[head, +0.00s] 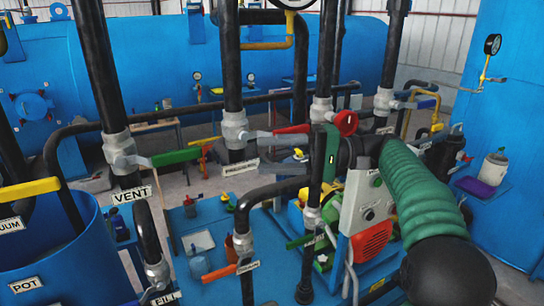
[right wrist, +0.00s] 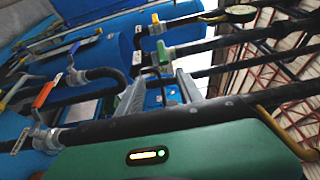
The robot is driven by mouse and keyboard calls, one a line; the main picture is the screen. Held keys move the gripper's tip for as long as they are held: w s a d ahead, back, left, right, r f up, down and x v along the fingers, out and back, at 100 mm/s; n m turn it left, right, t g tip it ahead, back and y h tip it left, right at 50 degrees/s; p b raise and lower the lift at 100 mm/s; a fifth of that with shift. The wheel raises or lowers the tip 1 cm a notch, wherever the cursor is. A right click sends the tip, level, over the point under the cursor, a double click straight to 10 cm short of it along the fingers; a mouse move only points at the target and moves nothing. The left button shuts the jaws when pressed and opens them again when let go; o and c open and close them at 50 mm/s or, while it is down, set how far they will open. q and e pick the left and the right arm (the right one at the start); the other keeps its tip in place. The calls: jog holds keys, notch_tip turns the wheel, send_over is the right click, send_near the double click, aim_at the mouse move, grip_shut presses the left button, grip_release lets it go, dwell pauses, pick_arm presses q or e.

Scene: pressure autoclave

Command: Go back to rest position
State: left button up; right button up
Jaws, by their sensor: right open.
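My right arm, in a ribbed green sleeve, comes up from the lower right in the head view. Its right gripper (head: 290,140) points left, in front of the pipes near a red valve handle (head: 293,129). I cannot tell whether they touch. In the right wrist view the two grey fingers (right wrist: 160,90) stand apart with nothing gripped between them. The green gripper body (right wrist: 165,155) fills the lower part of that view. My left gripper does not show in the head view.
Black vertical pipes with valves stand close to my right gripper. The green-handled VENT valve (head: 176,157) is left, the orange-handled one (head: 219,273) lower. A blue POT vessel (head: 60,270) stands lower left. A grey control box (head: 365,205) lies beneath my arm; a blue cabinet (head: 515,140) stands right.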

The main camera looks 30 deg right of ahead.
jog(key=shift+a, duration=0.15)
jog(key=s+a+f+m+g+h, duration=0.15)
jog(key=a+f+h, duration=0.25)
jog(key=f, duration=0.9)
jog(key=a+f+m+g+h, duration=0.15)
jog(key=a+f+h, duration=0.25)
jog(key=f, duration=0.8)
jog(key=s+d+f+n+g+h, duration=0.1)
jog(key=s+f+n+h, duration=0.6)
jog(key=s+f, duration=0.8)
notch_tip(320, 180, down, 4)
jog(key=shift+s+d+r+n+h, duration=0.1)
jog(key=shift+s+d+n+h, duration=0.3)
jog(key=shift+h, duration=0.5)
jog(key=shift+a, duration=0.1)
